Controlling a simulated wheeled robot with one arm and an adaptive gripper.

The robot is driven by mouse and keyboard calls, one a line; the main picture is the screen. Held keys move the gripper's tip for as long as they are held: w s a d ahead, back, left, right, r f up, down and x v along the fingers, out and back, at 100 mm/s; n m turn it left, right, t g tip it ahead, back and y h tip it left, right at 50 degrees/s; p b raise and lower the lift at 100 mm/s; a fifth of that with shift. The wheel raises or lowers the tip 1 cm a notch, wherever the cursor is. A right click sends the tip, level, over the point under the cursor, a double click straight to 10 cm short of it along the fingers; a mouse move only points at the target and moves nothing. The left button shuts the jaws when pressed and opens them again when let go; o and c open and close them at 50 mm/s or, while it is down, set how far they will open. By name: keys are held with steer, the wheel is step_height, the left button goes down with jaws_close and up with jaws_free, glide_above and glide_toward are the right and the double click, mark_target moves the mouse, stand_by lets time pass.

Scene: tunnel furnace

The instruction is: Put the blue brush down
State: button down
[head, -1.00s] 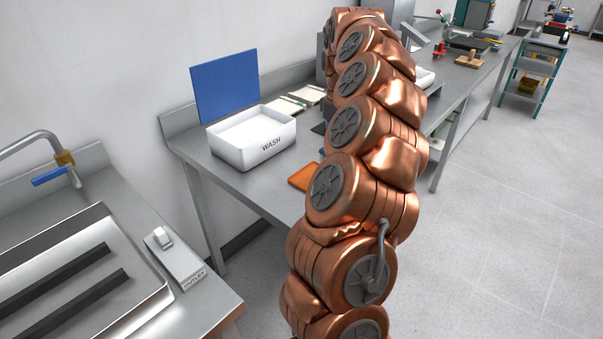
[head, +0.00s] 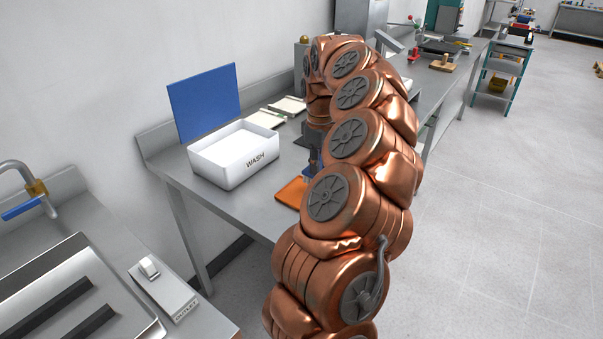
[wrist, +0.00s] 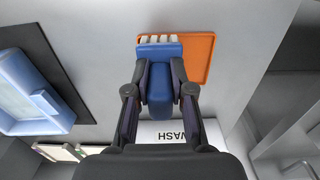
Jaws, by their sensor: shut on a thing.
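My gripper (wrist: 159,70) is shut on the blue brush (wrist: 158,88), with a finger on each side of its handle. The brush's blue head and pale bristles (wrist: 163,39) overlap the left part of the orange tray (wrist: 209,60) in the wrist view. I cannot tell whether the brush touches the tray. In the head view, the orange tray (head: 288,194) lies on the steel bench near its front edge, partly behind my arm. The gripper (head: 313,158) points down by the tray there, and only a little blue of the brush shows.
A white WASH bin (head: 246,170) stands left of the tray, with a blue panel (head: 205,102) behind it. Pale flat pieces (head: 266,119) lie at the back. The wrist view shows a blue device (wrist: 28,95) on a dark mat (wrist: 65,75). A sink stands at lower left.

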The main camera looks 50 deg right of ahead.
mark_target(304, 171)
steer(key=shift+w+a+f+p, duration=0.1)
steer(key=shift+w+a+p, duration=0.05)
steer(key=shift+w+a, duration=0.55)
steer(key=shift+w+a+f+p, duration=0.15)
steer(key=shift+w+a, duration=0.35)
steer(key=shift+w, duration=0.35)
steer(key=shift+w+a+f+p, duration=0.15)
steer(key=shift+f+p, duration=0.3)
steer(key=shift+f, duration=1.25)
steer(key=shift+f, duration=0.15)
steer(key=c, duration=1)
jaws_free()
